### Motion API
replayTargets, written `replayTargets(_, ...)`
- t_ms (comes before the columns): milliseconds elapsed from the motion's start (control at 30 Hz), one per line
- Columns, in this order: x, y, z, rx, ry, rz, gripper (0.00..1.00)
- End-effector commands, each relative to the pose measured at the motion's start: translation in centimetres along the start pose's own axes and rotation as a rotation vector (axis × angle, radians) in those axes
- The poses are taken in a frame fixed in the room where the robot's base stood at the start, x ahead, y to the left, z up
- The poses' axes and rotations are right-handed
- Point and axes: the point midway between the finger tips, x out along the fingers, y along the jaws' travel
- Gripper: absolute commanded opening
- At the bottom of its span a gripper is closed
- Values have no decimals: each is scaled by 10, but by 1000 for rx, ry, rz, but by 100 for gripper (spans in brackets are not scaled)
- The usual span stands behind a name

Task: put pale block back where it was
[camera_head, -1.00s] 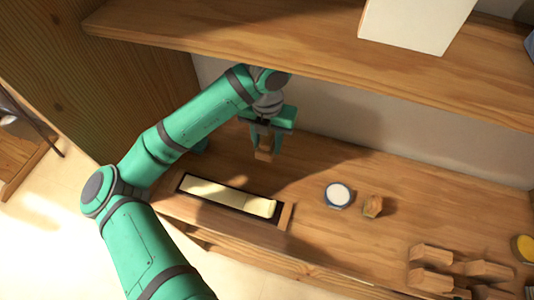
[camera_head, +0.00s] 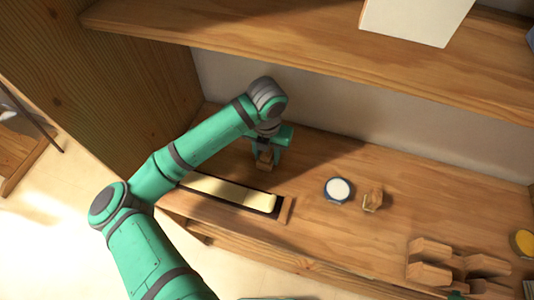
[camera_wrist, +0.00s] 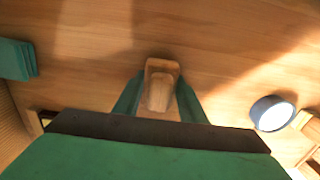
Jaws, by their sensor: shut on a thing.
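A pale wooden block (camera_head: 265,163) is between the fingers of my gripper (camera_head: 266,156) in the head view. The gripper points down and is shut on it, low over the wooden shelf board behind the dark tray. In the wrist view the block (camera_wrist: 160,86) sits between the two green fingers (camera_wrist: 158,97), with bare wood around it. I cannot tell whether its underside touches the board.
A dark-framed tray (camera_head: 278,206) with a long cream bar lies in front of my gripper. A blue cup with a white top (camera_head: 338,189) and a small wooden piece (camera_head: 373,199) stand to the right. Several wooden blocks (camera_head: 430,262) are at the lower right. The upper shelf (camera_head: 300,42) overhangs.

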Motion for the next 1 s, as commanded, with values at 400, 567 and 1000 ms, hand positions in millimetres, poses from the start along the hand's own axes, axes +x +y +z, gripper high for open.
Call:
replayTargets(400,3,0,0,1,0,0,56)
replayTargets(567,3,0,0,0,0,0,56)
replayTargets(1000,-53,0,1,2,-3,2,56)
